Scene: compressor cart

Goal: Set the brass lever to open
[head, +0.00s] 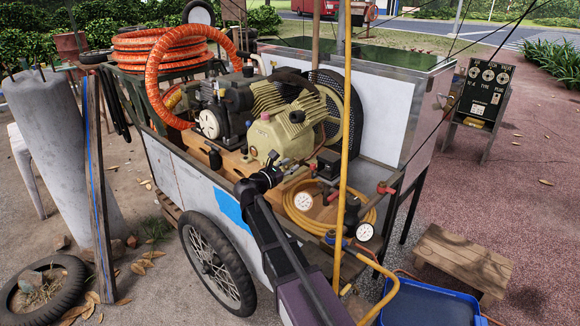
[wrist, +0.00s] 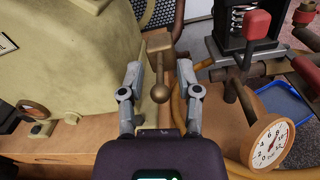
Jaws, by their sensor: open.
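The brass lever (wrist: 160,78) shows in the wrist view as a short rod with a round ball end, below a brass block on a dark pipe. It appears to point down in the picture, toward my gripper. My gripper (wrist: 159,68) is open, with one finger on each side of the lever and visible gaps between. The fingers do not appear to touch it. In the head view my gripper (head: 273,161) is beside the beige compressor (head: 283,132), over the wooden deck. The lever is too small or hidden there to make out clearly.
A red-capped switch (wrist: 258,25) and a round gauge (wrist: 272,143) stand close on the right in the wrist view. A yellow pole (head: 345,150) rises right of my arm. A yellow hose (head: 300,222) lies coiled on the deck. A blue tray (head: 430,302) is at lower right.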

